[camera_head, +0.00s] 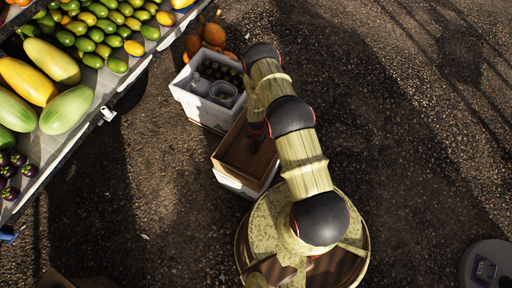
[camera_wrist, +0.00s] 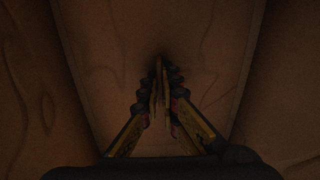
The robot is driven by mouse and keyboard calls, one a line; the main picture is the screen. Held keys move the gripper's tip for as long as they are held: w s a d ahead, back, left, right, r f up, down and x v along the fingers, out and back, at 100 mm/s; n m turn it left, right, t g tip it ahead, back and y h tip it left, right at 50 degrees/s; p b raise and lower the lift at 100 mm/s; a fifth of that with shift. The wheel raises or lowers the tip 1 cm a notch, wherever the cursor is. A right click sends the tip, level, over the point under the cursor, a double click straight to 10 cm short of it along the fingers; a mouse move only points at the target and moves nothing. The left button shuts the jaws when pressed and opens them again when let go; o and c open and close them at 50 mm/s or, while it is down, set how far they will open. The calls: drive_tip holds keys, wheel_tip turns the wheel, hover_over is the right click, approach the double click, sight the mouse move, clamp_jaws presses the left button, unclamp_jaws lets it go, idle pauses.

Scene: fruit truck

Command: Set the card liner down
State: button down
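The card liner (camera_head: 233,160) appears as a brown, open, box-shaped piece at the top of a white crate (camera_head: 240,187) in the head view. My gripper (camera_head: 257,138) reaches down into it near its upper right side; my arm hides part of that side. In the wrist view, my gripper (camera_wrist: 160,105) has its dark, ridged fingertips close together on a thin, upright tan piece, which looks like part of the liner. The liner's brown surface (camera_wrist: 200,45) fills the dim view behind the fingers. Whether the liner touches the crate's floor is hidden.
A white box (camera_head: 196,108) with green bottles and a clear tub stands just beyond the liner. The fruit stall (camera_head: 88,118) is at the upper left. Orange-brown fruit (camera_head: 213,35) lies behind the white box. Gravel ground at right is mostly clear, with a round grey object (camera_head: 488,262) at the lower right.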

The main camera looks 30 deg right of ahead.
drive_tip(key=c, duration=2)
unclamp_jaws()
drive_tip(key=shift+o, duration=0.2)
drive_tip(key=shift+r, duration=0.1)
wheel_tip(320, 180, up, 12)
